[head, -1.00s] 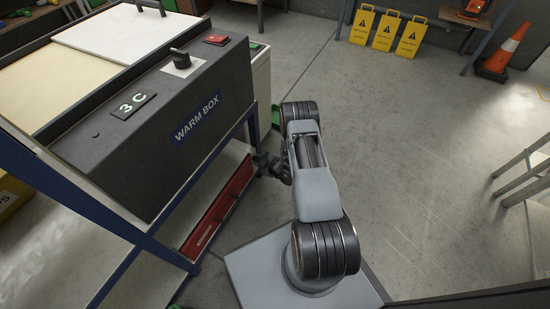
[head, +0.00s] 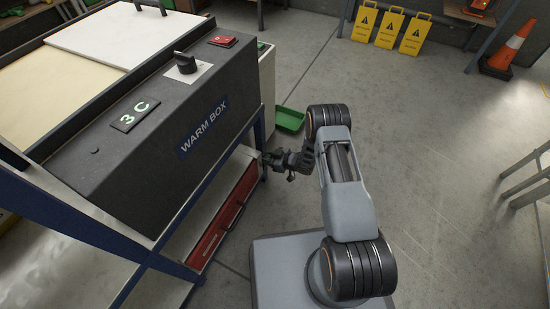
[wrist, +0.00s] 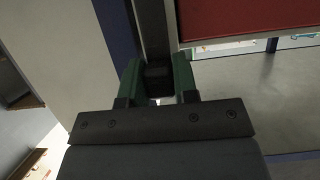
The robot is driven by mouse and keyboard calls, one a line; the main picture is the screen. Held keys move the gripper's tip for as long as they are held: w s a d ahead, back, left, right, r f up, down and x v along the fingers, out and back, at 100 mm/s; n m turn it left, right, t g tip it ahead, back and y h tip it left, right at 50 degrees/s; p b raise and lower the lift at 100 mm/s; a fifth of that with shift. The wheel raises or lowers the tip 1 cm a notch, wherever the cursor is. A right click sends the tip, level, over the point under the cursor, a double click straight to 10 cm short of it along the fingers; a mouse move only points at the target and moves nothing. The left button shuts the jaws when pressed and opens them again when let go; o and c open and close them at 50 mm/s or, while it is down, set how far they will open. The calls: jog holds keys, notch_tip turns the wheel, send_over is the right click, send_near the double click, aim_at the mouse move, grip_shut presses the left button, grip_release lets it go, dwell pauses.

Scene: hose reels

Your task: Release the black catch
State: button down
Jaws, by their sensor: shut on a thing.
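The black catch (wrist: 158,76) is a small dark block at the lower end of a dark upright strip, next to a red panel (wrist: 245,18). In the wrist view, the two green fingers of my gripper (wrist: 158,84) stand on either side of the catch and are shut on it. In the head view, my gripper (head: 270,159) is at the far upper end of the red panel (head: 222,222), under the warm box (head: 160,125). There the catch is too small and too covered to make out.
The blue frame (head: 125,292) of the warm box stands close on the left. A green tray (head: 290,119) lies on the floor beyond my gripper. Yellow signs (head: 388,28) and an orange cone (head: 512,45) stand at the back. The floor to the right is mostly clear.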

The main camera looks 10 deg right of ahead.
dwell(0.4)
jog(key=c, duration=0.9)
grip_release()
jog(key=shift+s+d+r, duration=0.15)
jog(key=shift+d+r, duration=0.1)
jog(key=shift+d, duration=0.05)
jog(key=p+v, duration=0.4)
jog(key=v, duration=0.9)
jog(key=shift+s+f+p, duration=0.15)
jog(key=shift+p, duration=0.15)
